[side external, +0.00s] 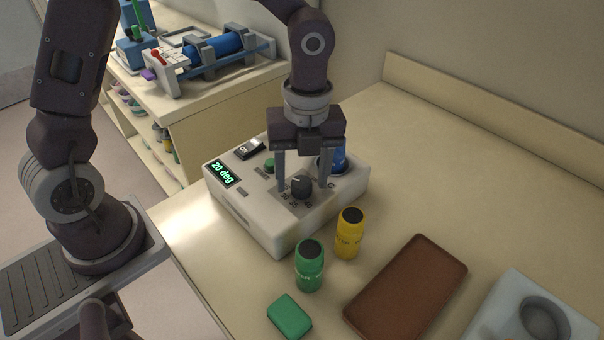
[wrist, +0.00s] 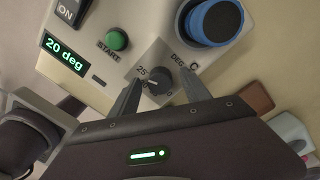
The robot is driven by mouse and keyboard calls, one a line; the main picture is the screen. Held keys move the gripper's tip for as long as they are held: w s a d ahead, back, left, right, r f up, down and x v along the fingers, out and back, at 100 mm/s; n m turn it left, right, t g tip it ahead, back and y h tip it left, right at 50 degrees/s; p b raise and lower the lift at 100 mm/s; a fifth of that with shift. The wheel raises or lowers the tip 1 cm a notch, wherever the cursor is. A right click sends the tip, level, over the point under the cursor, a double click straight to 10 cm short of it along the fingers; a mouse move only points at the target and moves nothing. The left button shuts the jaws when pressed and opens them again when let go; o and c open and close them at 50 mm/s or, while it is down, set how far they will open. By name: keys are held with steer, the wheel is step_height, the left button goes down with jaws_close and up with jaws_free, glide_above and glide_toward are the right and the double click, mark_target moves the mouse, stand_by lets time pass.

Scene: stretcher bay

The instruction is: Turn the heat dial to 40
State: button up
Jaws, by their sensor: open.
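The heat dial (side external: 301,186) is a small dark knob on the top of a pale box-shaped device (side external: 262,222). In the wrist view the dial (wrist: 158,80) sits on a grey plate marked "DEG C", with "25" printed beside it. The device's display (side external: 223,174) reads "20 deg", also in the wrist view (wrist: 63,53). My gripper (side external: 302,180) points down over the dial, with one finger on each side of it. The fingers are open, and in the wrist view gaps show between them and the dial.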

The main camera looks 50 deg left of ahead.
steer(key=shift+f, duration=0.1)
steer(key=shift+c, duration=0.4)
jaws_close()
